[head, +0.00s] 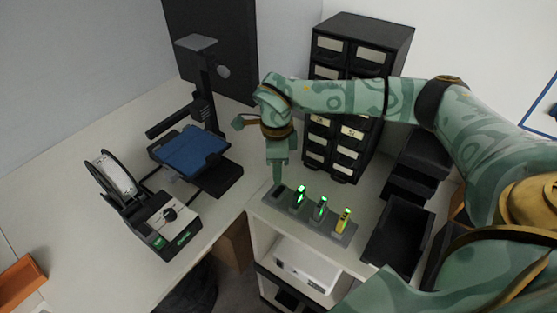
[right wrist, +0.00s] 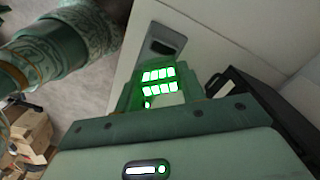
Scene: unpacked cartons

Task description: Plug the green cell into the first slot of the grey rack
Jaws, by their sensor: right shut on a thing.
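The grey rack (head: 330,232) stands on the white bench corner, its row running from upper left to lower right. Its first slot (head: 278,191) is a dark opening at the left end. Three cells stand in the other slots: two dark ones with green lights (head: 300,196) (head: 321,208) and a yellow one (head: 344,219). My right gripper (head: 279,178) points down just over the first slot, shut on the green cell. In the right wrist view the green cell (right wrist: 158,83) shows as lit green bars between the fingers. I cannot tell whether its lower end touches the slot. My left gripper is not in view.
A black drawer cabinet (head: 365,40) stands behind my right arm. Black open bins (head: 397,232) lie right of the rack. A blue-plated printer (head: 190,148) and a spool machine (head: 165,222) stand on the left table. A white box (head: 308,268) sits on the shelf below.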

